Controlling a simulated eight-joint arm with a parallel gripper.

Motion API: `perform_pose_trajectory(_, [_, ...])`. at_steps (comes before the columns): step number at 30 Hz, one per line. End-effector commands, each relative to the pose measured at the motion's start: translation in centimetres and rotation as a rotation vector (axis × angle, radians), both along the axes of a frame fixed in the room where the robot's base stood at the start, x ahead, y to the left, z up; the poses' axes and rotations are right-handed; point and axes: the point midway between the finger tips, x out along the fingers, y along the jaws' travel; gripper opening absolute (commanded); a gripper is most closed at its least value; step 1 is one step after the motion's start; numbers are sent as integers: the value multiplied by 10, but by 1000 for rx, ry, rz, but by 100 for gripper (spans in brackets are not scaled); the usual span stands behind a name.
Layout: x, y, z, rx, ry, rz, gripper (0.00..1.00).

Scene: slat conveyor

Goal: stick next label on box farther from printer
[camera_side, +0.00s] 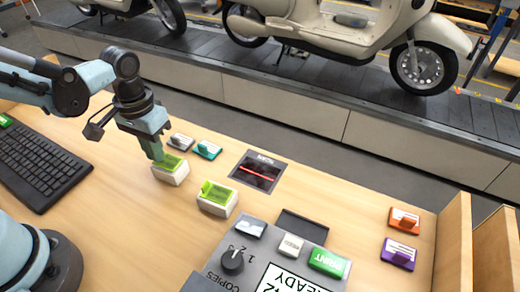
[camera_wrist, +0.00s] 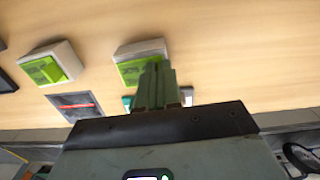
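Two white boxes stand on the wooden table. The box farther from the printer (camera_side: 173,180) also shows in the wrist view (camera_wrist: 150,46). The nearer box (camera_side: 214,209) also shows in the wrist view (camera_wrist: 62,50) and bears a green label (camera_side: 214,191) with a raised tab. My gripper (camera_side: 159,157) points down over the farther box, its fingers close together. It appears shut on a green label (camera_wrist: 132,71), which lies at that box's top; the fingers hide the tab. The printer (camera_side: 215,265) has a READY screen, and its dark tray (camera_side: 302,228) looks empty.
A scanner plate (camera_side: 258,171) with a red line lies behind the boxes. Grey (camera_side: 181,141) and teal (camera_side: 207,149) tabbed pieces lie close to my gripper. Orange (camera_side: 404,220) and purple (camera_side: 398,254) ones lie right. A keyboard (camera_side: 38,165) is left; a conveyor (camera_side: 300,85) carries scooters behind.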

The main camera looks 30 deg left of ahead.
Motion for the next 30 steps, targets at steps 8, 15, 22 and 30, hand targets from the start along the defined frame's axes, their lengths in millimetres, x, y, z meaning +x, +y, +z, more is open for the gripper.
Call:
perform_pose_trajectory(8, [0, 0, -1, 0, 0, 0, 0])
perform_pose_trajectory(15, [0, 0, -3, 0, 0, 0, 0])
perform_pose_trajectory(22, [0, 0, -5, 0, 0, 0, 0])
perform_pose_trajectory(30, [0, 0, -6, 0, 0, 0, 0])
